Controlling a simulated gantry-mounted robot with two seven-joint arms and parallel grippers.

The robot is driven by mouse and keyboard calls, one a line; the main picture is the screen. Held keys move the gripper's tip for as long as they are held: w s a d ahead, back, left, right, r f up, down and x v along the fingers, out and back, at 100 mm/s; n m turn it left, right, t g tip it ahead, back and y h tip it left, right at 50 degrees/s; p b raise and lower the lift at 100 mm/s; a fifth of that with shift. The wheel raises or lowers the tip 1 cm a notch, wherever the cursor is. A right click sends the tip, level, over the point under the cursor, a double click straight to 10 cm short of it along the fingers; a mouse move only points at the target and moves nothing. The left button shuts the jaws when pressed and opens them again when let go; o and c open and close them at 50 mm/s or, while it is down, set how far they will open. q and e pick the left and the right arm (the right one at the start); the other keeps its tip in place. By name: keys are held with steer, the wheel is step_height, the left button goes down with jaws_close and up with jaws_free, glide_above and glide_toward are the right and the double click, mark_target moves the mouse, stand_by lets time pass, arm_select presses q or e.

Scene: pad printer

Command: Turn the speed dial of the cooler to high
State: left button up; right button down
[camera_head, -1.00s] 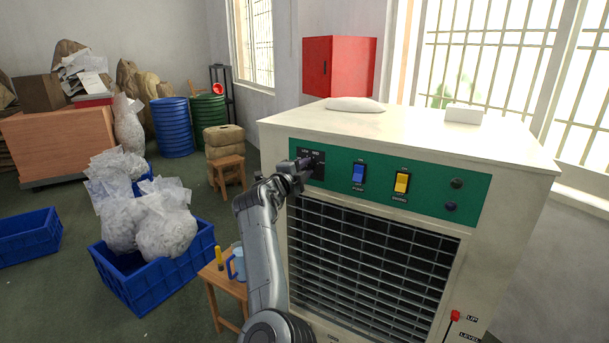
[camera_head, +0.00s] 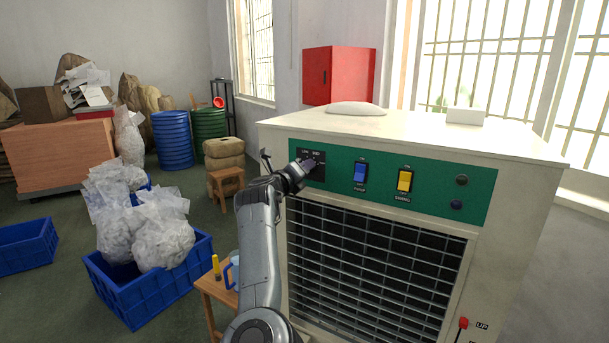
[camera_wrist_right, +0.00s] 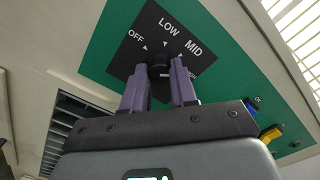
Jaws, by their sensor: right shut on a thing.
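The cooler (camera_head: 400,140) is a large cream box with a green control panel (camera_head: 335,182) and a dark grille. Its black speed dial (camera_wrist_right: 160,63) sits on a black plate marked OFF, LOW and MID, with a fourth label mostly hidden behind a finger. My right gripper (camera_wrist_right: 160,85) has its two purple fingers on either side of the dial knob, shut on it. In the head view the right gripper (camera_head: 309,164) is at the panel's left end and covers the knob. I cannot tell where the dial points. My left gripper is not in view.
A blue switch (camera_head: 360,172) and a yellow switch (camera_head: 405,181) are right of the dial. A red-tipped lever (camera_head: 463,323) is low on the cooler's front. A wooden stool (camera_head: 215,285) with a blue mug and blue crates (camera_head: 150,285) stand left of my arm.

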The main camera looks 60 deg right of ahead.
steer(key=shift+m+b, duration=0.9)
steer(key=shift+m, duration=1.3)
steer(key=c, duration=0.9)
jaws_free()
steer(key=a, duration=1.1)
steer(key=shift+s+p, duration=0.25)
steer(key=shift+p, duration=0.15)
steer(key=shift+d, duration=0.1)
